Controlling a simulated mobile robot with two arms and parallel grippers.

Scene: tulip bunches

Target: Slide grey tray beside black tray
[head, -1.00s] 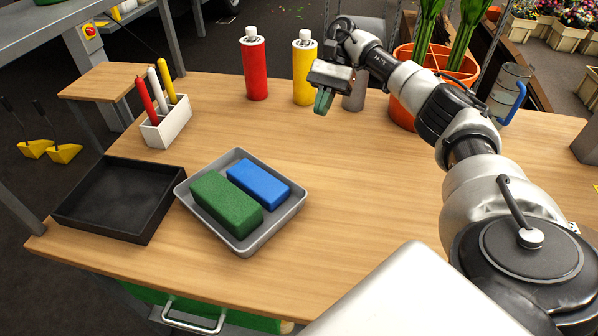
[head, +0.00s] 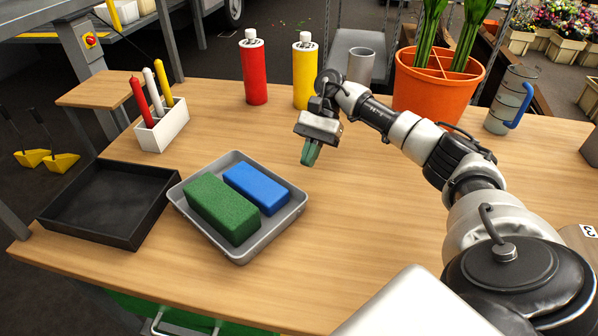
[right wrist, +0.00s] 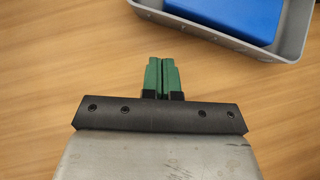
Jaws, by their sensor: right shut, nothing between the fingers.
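The grey tray (head: 243,253) lies on the wooden table with a green block (head: 222,207) and a blue block (head: 256,187) in it. The empty black tray (head: 128,240) lies to its left, close to the grey tray's left corner; I cannot tell if they touch. My right gripper (head: 311,153) is above the table, up and to the right of the grey tray. Its green fingers are shut and empty in the right wrist view (right wrist: 161,76), apart from the grey tray's wall (right wrist: 225,40) at the top right. My left gripper is not in view.
A white holder (head: 163,130) with red, white and yellow candles stands behind the trays. A red bottle (head: 255,72), a yellow bottle (head: 304,75), a grey cup (head: 361,66) and an orange pot (head: 432,93) stand at the back. The table right of the grey tray is clear.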

